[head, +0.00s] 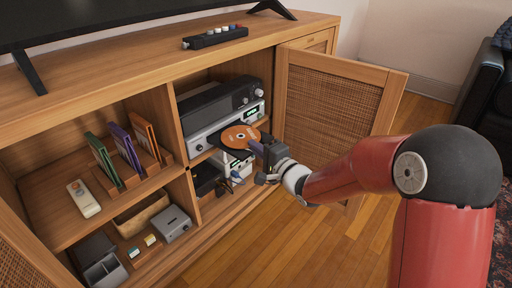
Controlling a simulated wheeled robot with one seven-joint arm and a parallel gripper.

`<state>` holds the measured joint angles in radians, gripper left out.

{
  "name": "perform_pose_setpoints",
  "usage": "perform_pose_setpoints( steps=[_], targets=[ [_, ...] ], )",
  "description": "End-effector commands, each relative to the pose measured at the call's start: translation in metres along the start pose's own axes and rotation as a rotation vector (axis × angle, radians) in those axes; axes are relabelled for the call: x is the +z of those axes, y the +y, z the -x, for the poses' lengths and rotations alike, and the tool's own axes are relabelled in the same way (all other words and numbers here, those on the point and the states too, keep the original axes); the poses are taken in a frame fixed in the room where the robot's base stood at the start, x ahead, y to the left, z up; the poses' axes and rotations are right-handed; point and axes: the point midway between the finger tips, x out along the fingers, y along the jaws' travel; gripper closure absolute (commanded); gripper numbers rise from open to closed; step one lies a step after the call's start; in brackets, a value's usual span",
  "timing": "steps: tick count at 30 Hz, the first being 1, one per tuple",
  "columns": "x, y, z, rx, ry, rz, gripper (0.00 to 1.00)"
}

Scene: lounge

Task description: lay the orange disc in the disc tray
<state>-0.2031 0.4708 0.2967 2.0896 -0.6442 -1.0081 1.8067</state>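The orange disc (240,136) lies flat, level with the dark disc tray (217,141) that sticks out of the silver player (204,137) on the right shelf of the cabinet. The disc appears over the tray and covers most of it. I cannot tell whether it rests on the tray or is held just above. My gripper (259,148) is at the disc's near right edge, reaching in from the right. Its fingertips are small and partly hidden, so I cannot tell whether they grip the disc.
The open woven cabinet door (330,105) stands behind and right of my arm. A dark unit (220,100) sits on the player. A white device (236,165) and cables are below. Several coloured cases (122,146) and a remote (84,198) are on the left shelf. Floor in front is clear.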

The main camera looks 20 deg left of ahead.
Motion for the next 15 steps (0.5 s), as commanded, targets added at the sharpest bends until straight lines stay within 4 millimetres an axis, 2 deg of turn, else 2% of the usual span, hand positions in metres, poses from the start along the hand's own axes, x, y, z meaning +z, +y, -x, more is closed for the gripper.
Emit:
perform_pose_setpoints(
  steps=[15],
  targets=[
    [-0.0002,0.0056,0.0,-0.001,0.0,-0.001,1.0]
  ],
)
